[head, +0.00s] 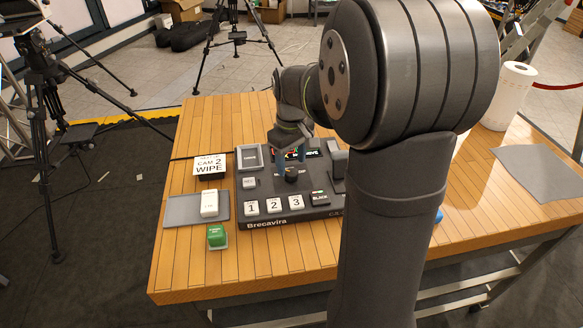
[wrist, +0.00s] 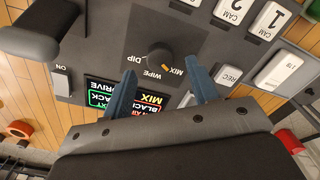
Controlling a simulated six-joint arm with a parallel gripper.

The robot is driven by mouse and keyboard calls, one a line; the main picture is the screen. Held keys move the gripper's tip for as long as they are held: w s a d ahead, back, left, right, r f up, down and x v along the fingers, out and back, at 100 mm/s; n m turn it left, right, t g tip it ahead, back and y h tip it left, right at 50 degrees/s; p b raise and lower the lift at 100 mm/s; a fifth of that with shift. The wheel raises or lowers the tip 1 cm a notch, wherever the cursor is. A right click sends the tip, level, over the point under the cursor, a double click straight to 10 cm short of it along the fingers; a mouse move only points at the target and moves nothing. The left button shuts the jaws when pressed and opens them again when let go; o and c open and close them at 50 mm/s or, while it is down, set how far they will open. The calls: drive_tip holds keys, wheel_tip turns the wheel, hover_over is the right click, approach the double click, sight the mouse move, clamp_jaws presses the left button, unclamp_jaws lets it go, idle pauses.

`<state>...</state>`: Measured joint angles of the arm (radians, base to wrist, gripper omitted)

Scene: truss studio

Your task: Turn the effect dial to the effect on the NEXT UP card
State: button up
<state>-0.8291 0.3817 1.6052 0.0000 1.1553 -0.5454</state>
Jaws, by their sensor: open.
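The effect dial (head: 291,175) is a black knob on the dark switcher panel (head: 330,209). In the wrist view the dial (wrist: 160,57) has DIP, WIPE and MIX printed around it, and its small orange mark appears to point toward MIX. The white card (head: 209,166) left of the panel reads CAM 2 WIPE; its small top line is too small to read. My gripper (head: 290,159) is open above and behind the dial. In the wrist view my gripper (wrist: 163,74) has its two blue fingers apart, with nothing between them; the dial lies just past the tips.
A dark lever (wrist: 35,32) stands on the panel beside the dial. White buttons 1, 2, 3 (head: 274,205) line its front. A lit screen (wrist: 127,98) is partly hidden by a finger. A white block (head: 209,203) on a grey mat and a green block (head: 217,236) sit left.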

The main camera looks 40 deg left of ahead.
sight(291, 172)
drive_tip(key=shift+f, duration=1.55)
drive_tip(key=shift+c, duration=0.2)
drive_tip(key=c, duration=0.9)
drive_tip(key=shift+c, duration=0.2)
drive_tip(key=shift+m, duration=0.3)
drive_tip(key=m, duration=1.1)
